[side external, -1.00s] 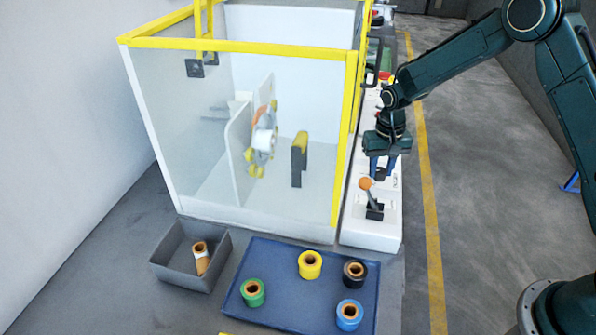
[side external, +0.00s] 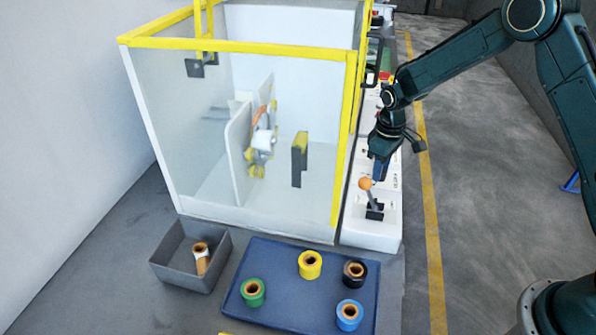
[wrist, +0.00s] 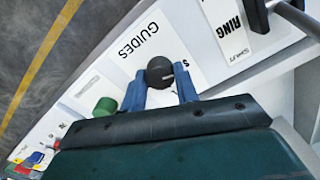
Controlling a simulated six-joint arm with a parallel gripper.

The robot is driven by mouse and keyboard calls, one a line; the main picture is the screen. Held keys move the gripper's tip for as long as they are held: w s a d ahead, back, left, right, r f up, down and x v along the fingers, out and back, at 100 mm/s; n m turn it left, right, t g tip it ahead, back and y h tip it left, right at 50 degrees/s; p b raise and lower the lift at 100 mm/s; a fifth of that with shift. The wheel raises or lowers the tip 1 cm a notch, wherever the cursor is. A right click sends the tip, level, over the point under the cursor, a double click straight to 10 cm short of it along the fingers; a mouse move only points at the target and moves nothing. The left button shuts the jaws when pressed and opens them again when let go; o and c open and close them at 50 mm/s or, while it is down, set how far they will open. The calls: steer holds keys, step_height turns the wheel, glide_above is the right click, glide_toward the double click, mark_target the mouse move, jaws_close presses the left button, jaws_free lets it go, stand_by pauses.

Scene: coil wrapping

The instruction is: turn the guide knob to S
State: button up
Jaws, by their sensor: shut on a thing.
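The guide knob (wrist: 159,71) is round and black and sits on the white panel beside the word GUIDES in the wrist view. My gripper (wrist: 161,82) has its two blue fingers on either side of the knob and is shut on it. A small pale mark shows on the knob's top.
A lever with an orange ball (side external: 365,183) stands close in front of my gripper. The yellow-framed enclosure (side external: 345,150) stands left of the panel. A blue tray (side external: 285,290) holds several rolls.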

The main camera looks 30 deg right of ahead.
stand_by(0.3)
steer(key=o, duration=1)
steer(key=shift+r, duration=0.2)
step_height(320, 180, up, 14)
steer(key=shift+f, duration=0.25)
